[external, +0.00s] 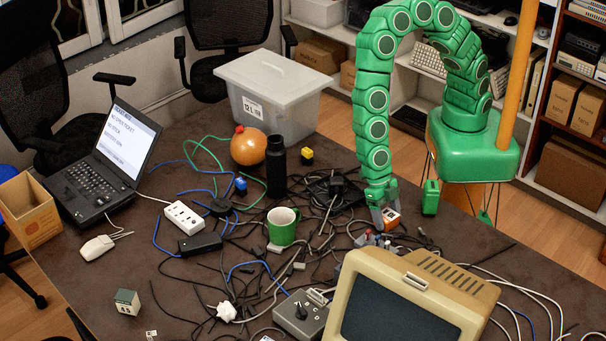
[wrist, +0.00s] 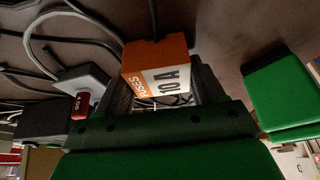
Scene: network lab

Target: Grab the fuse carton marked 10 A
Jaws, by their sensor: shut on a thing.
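The fuse carton (wrist: 157,68) is orange and white and reads "FUSES 10 A" in the wrist view. In the external view the carton (external: 391,217) shows at the end of my green arm, over the right part of the table. My gripper (wrist: 160,85) is shut on the carton, with a dark finger on each side of it. In the external view my gripper (external: 383,212) points down and partly covers the carton. I cannot tell whether the carton touches the table.
Loose cables and a green mug (external: 283,226) lie left of my gripper. A beige monitor (external: 410,305) stands in front. A dark bottle (external: 276,167), an orange ball-like object (external: 248,146) and a lidded bin (external: 270,100) stand farther back. A laptop (external: 105,165) is at the left.

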